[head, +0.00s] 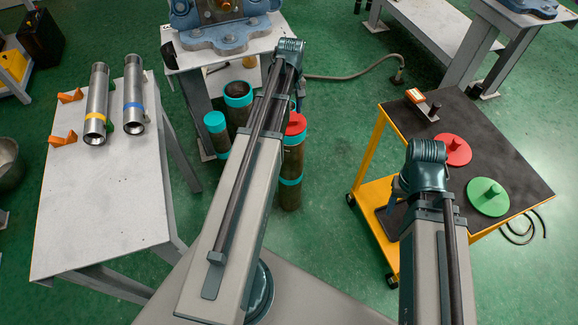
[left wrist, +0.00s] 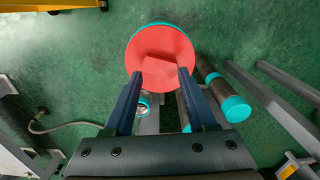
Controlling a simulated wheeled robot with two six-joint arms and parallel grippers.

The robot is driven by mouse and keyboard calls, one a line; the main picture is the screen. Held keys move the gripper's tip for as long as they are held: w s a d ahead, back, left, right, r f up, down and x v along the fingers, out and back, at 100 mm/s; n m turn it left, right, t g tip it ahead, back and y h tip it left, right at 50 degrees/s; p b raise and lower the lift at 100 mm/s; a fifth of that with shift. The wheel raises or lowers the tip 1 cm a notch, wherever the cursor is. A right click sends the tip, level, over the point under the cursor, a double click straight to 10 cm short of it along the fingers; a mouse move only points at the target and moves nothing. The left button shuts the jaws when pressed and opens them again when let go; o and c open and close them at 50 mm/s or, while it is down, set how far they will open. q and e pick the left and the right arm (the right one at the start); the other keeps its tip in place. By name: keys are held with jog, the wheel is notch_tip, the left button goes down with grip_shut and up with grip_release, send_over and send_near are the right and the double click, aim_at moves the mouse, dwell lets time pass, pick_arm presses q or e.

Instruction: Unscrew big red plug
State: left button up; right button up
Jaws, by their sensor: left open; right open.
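The big red plug (head: 296,124) sits on top of an upright brown pipe with teal bands (head: 291,165), partly hidden behind my left arm in the head view. In the left wrist view the red plug (left wrist: 145,45) is a wide disc with a block-shaped handle (left wrist: 160,73) and a teal rim around it. My left gripper (left wrist: 160,71) is open, with one fingertip on each side of the handle; I cannot tell whether they touch it. My left gripper is hidden behind its arm in the head view. Only my right arm shows at the right, not its gripper.
Other teal-banded pipes (head: 238,92) stand beside the plugged one. A yellow cart with a dark top (head: 490,150) holds a red disc (head: 453,150) and a green disc (head: 488,197). A table (head: 105,215) at left holds two metal pipes. A blue vise (head: 222,35) stands behind.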

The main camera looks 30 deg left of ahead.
pick_arm(q)
jog(key=m, duration=1)
jog(key=shift+m, duration=0.3)
jog(key=m, duration=0.3)
jog(key=shift+m, duration=0.3)
jog(key=shift+m, duration=1.1)
jog(key=m, duration=0.5)
